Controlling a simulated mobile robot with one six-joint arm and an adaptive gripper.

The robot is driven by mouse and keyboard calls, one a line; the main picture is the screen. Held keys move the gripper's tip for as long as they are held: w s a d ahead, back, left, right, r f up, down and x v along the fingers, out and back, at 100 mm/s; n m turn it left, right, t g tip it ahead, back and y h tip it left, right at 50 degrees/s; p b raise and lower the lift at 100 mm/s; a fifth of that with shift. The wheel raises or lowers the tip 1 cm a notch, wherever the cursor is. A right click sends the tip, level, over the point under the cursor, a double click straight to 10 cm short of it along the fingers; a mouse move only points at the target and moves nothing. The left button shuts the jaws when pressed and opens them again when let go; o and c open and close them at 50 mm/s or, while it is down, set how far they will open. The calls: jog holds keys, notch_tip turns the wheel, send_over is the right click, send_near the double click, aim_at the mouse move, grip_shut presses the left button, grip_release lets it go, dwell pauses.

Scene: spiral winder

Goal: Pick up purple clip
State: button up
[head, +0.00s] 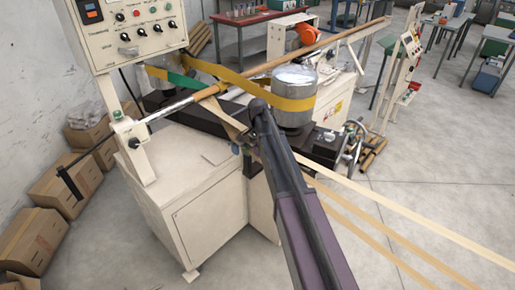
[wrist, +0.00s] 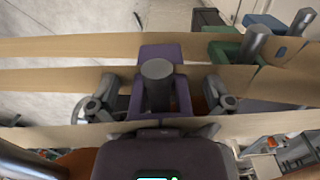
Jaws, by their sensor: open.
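The purple clip (wrist: 161,53) is in the middle of the wrist view, with a grey metal cylinder standing up from it. It sits at the tan paper strips, which pass beside and partly across it. My gripper (wrist: 160,92) is open, with one finger to the left and one to the right of the clip and its cylinder. I cannot tell whether either finger touches it. In the head view my dark arm reaches to the strips by the machine, and the clip and fingers are hidden there.
A green clip (wrist: 224,50) with a similar metal cylinder is close on the right. Paper strips (head: 410,226) run off to the lower right. A shiny metal drum (head: 293,97) with a yellow belt (head: 232,76) stands just beyond my arm. A control panel (head: 135,28) stands at the left.

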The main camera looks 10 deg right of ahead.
jog(key=c, duration=1.1)
jog(key=shift+r, duration=0.15)
jog(key=shift+r+p, duration=0.15)
jog(key=shift+p, duration=0.15)
jog(key=s+a, duration=1)
jog(key=a, duration=0.4)
jog(key=shift+s+a, duration=0.3)
jog(key=shift+r+p, duration=0.55)
jog(key=shift+p, duration=0.05)
jog(key=shift+s, duration=0.1)
jog(key=s+a, duration=0.4)
jog(key=a, duration=0.3)
jog(key=shift+s, duration=0.4)
dwell(0.9)
